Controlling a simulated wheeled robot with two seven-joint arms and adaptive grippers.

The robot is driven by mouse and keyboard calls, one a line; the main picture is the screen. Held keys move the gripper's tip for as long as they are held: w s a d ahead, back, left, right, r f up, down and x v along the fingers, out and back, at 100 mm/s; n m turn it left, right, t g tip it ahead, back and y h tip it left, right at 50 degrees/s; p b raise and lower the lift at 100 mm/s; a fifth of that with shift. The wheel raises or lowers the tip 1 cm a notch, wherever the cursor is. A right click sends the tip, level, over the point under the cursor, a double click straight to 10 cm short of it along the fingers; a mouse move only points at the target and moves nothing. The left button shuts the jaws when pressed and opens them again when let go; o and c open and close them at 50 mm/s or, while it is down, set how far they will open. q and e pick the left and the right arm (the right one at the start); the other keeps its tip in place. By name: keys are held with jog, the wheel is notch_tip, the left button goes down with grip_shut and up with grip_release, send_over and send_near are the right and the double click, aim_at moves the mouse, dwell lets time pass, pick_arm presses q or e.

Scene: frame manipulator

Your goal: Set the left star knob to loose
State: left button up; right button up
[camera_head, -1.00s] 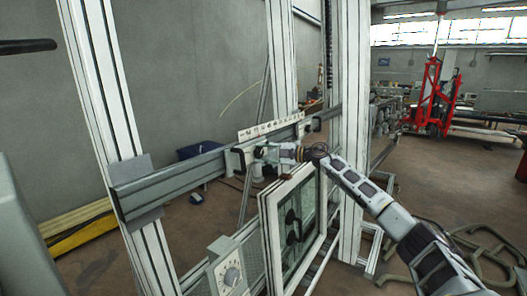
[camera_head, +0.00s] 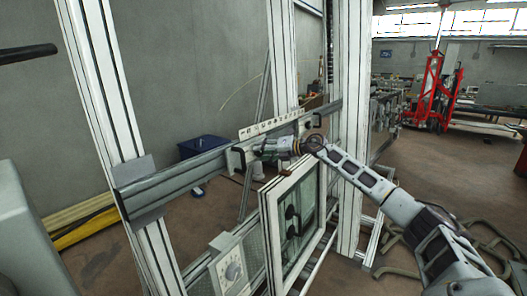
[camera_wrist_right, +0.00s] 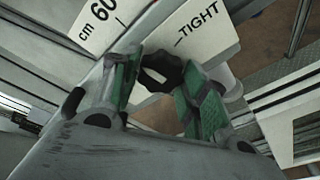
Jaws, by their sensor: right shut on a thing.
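The left star knob (camera_wrist_right: 160,68) is black and lobed. In the right wrist view it sits between the two green-padded fingers of my right gripper (camera_wrist_right: 160,92), which is shut on it. My left gripper is not in view.
A grey horizontal rail (camera_head: 180,172) crosses white upright posts. A framed glass pane (camera_head: 290,222) stands below my right forearm. A white box with a dial (camera_head: 232,272) is at lower middle. A second black knob (camera_head: 316,121) sits farther right along the rail.

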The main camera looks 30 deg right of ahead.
jog(key=shift+s+a+f+n+t+h+b, duration=0.15)
jog(key=shift+n+h+b, duration=0.5)
jog(key=shift+n, duration=1.2)
jog(key=shift+w+d+r+n+t+h+b, duration=0.1)
jog(key=shift+n+t+h+b, duration=0.2)
jog(key=shift+n+b, duration=1.15)
jog(key=shift+s+a+f+n+t+h+b, duration=0.15)
jog(key=shift+n+h+b, duration=0.3)
jog(key=shift+n, duration=1.85)
jog(key=shift+w+r, duration=0.1)
jog(key=o, duration=1)
jog(key=shift+d, duration=0.1)
jog(key=shift+r, duration=0.1)
